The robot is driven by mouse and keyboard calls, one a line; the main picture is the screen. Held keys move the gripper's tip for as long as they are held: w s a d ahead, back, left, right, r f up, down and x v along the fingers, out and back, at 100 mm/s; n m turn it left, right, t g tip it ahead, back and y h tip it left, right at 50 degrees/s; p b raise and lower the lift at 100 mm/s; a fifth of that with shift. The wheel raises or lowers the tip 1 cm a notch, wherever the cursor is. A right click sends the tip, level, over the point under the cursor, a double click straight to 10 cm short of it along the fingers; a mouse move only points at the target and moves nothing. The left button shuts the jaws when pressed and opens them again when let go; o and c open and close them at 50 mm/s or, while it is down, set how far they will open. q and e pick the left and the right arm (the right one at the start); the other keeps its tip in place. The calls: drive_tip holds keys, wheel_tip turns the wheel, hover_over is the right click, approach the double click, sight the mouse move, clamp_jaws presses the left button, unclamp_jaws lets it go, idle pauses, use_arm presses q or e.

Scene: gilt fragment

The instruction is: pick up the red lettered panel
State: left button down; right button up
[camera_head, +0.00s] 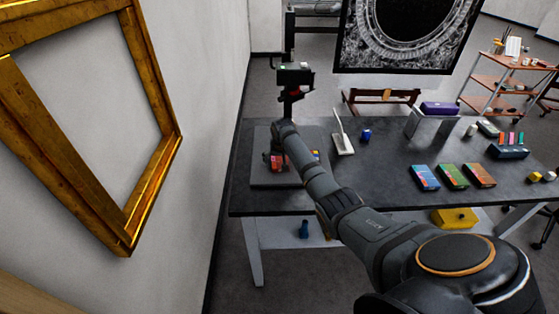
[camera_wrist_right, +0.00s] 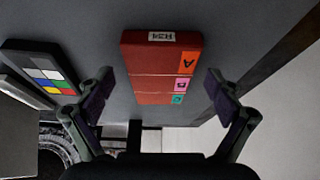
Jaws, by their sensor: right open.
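The red lettered panel (camera_wrist_right: 166,66) lies on the grey work surface in the right wrist view. It has a white label at one end and orange, pink and teal lettered tabs along one side. My right gripper (camera_wrist_right: 159,79) is open, with dark fingers apart on either side of the panel's nearer part in the picture; I see no contact. In the head view the panel (camera_head: 276,161) shows at the left of the table, partly covered by my right arm. My left gripper is not in view.
A colour chart (camera_wrist_right: 50,76) lies beside the panel. The table (camera_head: 385,185) also holds three coloured boxes (camera_head: 452,176), a white stand (camera_head: 343,144) and a blue item (camera_head: 366,134). A gilt frame (camera_head: 155,85) hangs on the wall at left.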

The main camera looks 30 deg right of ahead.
sight(280, 159)
drive_tip(key=c, duration=1.3)
drive_tip(key=shift+r, duration=0.1)
drive_tip(key=shift+r, duration=0.3)
wheel_tip(280, 159, up, 3)
drive_tip(key=shift+s+a+f+b, duration=0.1)
drive_tip(key=shift+s+b, duration=0.05)
drive_tip(key=shift+b, duration=0.4)
drive_tip(key=s+a+r, duration=0.2)
drive_tip(key=s+r, duration=0.1)
drive_tip(key=s, duration=0.1)
drive_tip(key=s+a+r+b, duration=0.1)
drive_tip(key=s+a+r, duration=0.1)
drive_tip(key=s+r, duration=0.1)
drive_tip(key=s+a+r+b, duration=0.1)
drive_tip(key=s+a+r, duration=0.1)
drive_tip(key=s, duration=0.3)
drive_tip(key=shift+v, duration=0.75)
